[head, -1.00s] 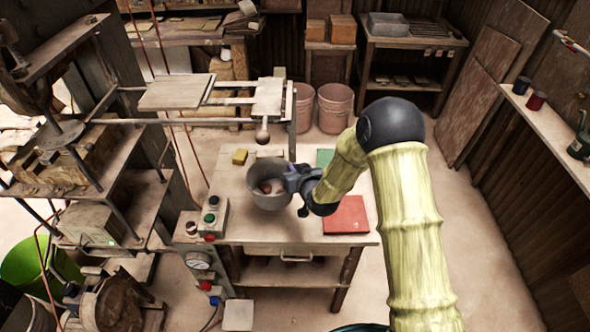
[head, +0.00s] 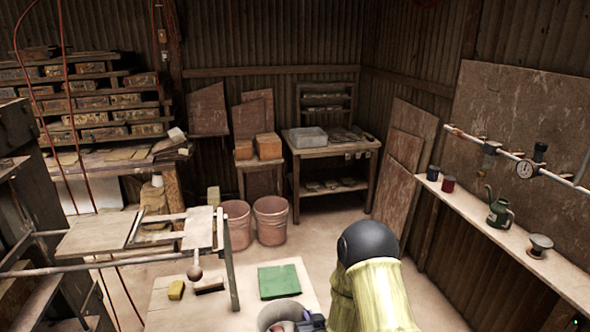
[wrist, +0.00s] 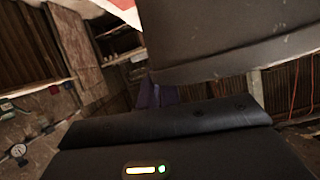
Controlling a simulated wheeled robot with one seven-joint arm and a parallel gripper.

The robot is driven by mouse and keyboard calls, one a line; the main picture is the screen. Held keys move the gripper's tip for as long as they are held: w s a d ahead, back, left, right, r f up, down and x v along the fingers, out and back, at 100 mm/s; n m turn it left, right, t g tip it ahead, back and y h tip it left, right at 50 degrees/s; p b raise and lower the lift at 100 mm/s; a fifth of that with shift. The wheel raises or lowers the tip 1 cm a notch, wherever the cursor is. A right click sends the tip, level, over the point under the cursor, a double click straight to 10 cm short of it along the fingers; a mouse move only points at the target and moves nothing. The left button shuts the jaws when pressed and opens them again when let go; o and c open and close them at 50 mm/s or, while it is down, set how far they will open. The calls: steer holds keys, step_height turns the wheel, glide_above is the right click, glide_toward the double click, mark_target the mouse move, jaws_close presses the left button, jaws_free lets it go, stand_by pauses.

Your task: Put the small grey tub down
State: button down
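The small grey tub (head: 281,314) is at the bottom edge of the head view, cut off by it, with some reddish and pale contents inside. Its grey wall (wrist: 225,40) fills the upper right of the wrist view, close up. My gripper (head: 312,323) is at the tub's right side, with its fingers at the tub wall. It appears shut on the tub, and little of the fingers shows. The gap between the tub's base and the table (head: 178,315) cannot be seen.
On the table lie a green square (head: 279,281) and a yellow block (head: 176,290). The press's flat plate (head: 199,228) and ball-ended lever (head: 196,272) overhang its far left. Two pink buckets (head: 271,220) stand on the floor behind. A wall shelf (head: 500,232) runs along the right.

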steer(key=s+d+m+h, duration=0.2)
steer(key=s+d, duration=0.3)
steer(key=d, duration=0.6)
steer(key=shift+s+m+t+h, duration=0.25)
steer(key=shift+m+t+h, duration=0.05)
steer(key=shift+h, duration=0.3)
steer(key=shift+d+f, duration=0.1)
steer(key=shift+d, duration=0.05)
steer(key=shift+w, duration=0.1)
